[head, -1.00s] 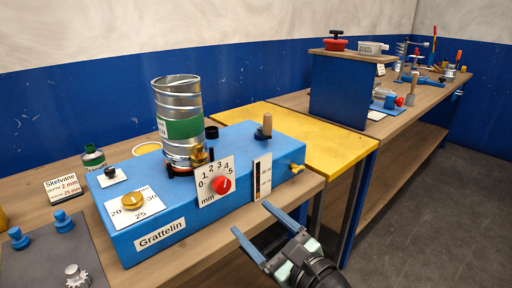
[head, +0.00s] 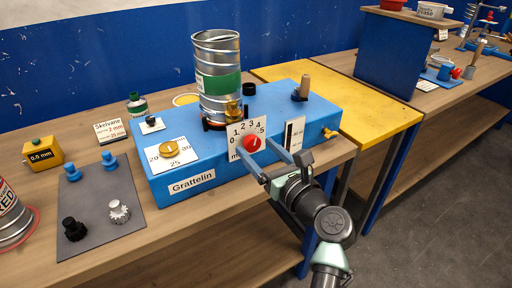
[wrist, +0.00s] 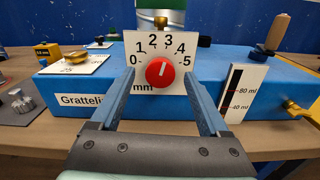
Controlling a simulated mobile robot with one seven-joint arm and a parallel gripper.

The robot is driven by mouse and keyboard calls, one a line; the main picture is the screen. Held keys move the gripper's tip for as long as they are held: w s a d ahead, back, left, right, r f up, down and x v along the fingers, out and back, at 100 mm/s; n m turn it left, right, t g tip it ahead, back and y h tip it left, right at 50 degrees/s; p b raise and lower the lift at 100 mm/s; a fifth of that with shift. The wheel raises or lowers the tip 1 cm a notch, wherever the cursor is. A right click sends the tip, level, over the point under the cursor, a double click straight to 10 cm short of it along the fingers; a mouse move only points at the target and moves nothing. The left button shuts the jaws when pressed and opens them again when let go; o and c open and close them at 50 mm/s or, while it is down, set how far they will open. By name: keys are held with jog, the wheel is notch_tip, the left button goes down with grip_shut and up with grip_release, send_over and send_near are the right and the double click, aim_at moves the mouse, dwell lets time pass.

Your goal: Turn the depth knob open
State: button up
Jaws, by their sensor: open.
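The depth knob (head: 253,142) is a round red knob on a white dial plate (wrist: 142,50) marked 0 to 5 mm, on the front of the blue Grattelin box (head: 220,172). My gripper (head: 254,146) is open in front of the dial. In the wrist view its blue fingers stand left and right of the knob, with gaps on both sides. I cannot tell how far the tips are from the plate.
A mat (head: 95,205) with small parts lies left. Floor is clear at right.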

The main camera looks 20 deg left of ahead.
jog(key=shift+x, duration=0.8)
grip_shut()
